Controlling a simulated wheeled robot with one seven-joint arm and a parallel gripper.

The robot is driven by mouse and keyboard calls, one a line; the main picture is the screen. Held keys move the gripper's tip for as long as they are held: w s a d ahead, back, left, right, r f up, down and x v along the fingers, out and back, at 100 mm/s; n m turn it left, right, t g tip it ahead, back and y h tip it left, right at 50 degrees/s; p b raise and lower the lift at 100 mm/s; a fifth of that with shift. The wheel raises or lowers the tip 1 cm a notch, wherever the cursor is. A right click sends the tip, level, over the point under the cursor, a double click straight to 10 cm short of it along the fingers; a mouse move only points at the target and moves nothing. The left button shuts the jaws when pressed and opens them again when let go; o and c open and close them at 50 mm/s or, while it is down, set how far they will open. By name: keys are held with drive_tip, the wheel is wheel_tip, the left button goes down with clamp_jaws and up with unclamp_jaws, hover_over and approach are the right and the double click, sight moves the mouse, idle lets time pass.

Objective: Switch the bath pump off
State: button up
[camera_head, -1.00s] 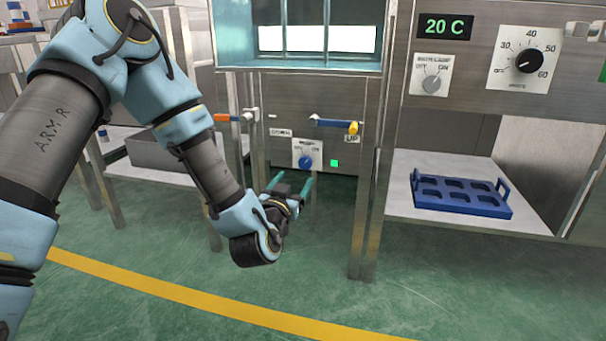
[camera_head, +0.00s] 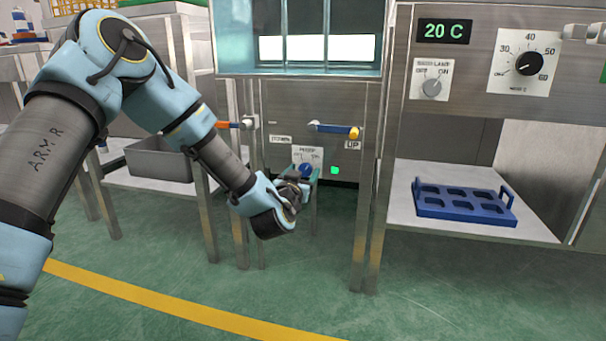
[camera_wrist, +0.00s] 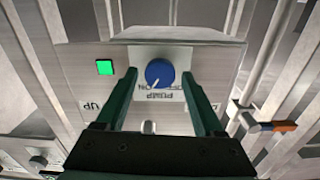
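The bath pump switch is a round blue knob (camera_head: 305,170) on a white plate labelled PUMP on the steel tank front. In the wrist view, the knob (camera_wrist: 159,73) appears upside down, its white mark pointing lower left toward ON. A square green light (camera_head: 334,170) beside it is lit; it also shows in the wrist view (camera_wrist: 105,67). My gripper (camera_wrist: 160,80) is open, with its dark green fingers on either side of the knob in that view. I see no contact with the knob. In the head view my gripper (camera_head: 307,179) is close to the plate and partly covers it.
A lever with a blue bar and yellow end (camera_head: 335,128) is above right of the knob, near UP. An orange-handled valve (camera_head: 230,125) is to the left. A steel post (camera_head: 362,220) stands right of my gripper. A blue tray (camera_head: 465,207) lies on the right shelf.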

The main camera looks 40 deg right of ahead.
clamp_jaws()
idle(0.3)
drive_tip(key=shift+n, duration=0.3)
drive_tip(key=n+p, duration=0.2)
drive_tip(key=n, duration=0.3)
drive_tip(key=shift+p, duration=0.3)
drive_tip(key=n+p, duration=0.2)
drive_tip(key=n, duration=0.4)
drive_tip(key=shift+f, duration=0.1)
drive_tip(key=shift+n, duration=0.3)
drive_tip(key=shift+o, duration=0.8)
unclamp_jaws()
drive_tip(key=shift+a, duration=0.1)
